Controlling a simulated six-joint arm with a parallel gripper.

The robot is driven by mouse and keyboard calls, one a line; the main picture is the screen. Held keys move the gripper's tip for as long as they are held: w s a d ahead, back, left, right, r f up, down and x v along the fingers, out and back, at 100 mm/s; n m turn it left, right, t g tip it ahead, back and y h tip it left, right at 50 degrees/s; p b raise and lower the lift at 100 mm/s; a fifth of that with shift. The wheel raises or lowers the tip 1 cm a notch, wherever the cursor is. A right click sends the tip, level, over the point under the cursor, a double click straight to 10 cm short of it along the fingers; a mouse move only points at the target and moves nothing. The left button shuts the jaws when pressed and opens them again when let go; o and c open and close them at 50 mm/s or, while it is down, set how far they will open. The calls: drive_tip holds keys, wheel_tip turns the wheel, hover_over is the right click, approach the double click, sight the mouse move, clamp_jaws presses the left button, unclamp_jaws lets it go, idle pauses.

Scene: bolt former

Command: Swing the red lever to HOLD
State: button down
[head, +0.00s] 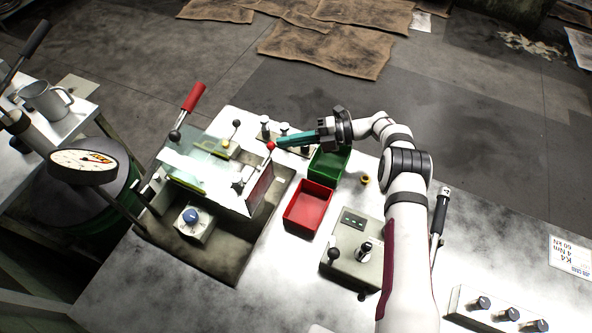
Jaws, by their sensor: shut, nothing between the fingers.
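A lever with a red handle (193,97) stands tilted up to the right at the back left of the machine. A small red ball knob (271,146) shows near the machine's right side, right at the tip of my gripper. Whether it is touching cannot be told. My gripper (278,143) has teal fingers that point left; they are shut and empty. The gripper is well to the right of the red handle. No HOLD marking is readable in this view.
The machine (215,165) has a clear guard and a blue knob (190,215). A green bin (328,163) lies under my arm, with a red bin (307,205) in front. A control box (352,250) stands nearer. A gauge (82,165) is at left. The right bench is partly clear.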

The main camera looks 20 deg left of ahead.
drive_tip(key=shift+w+a, duration=0.1)
drive_tip(key=shift+a, duration=0.2)
drive_tip(key=shift+w+d, duration=0.1)
idle(0.4)
drive_tip(key=v, duration=0.7)
drive_tip(key=shift+d, duration=0.1)
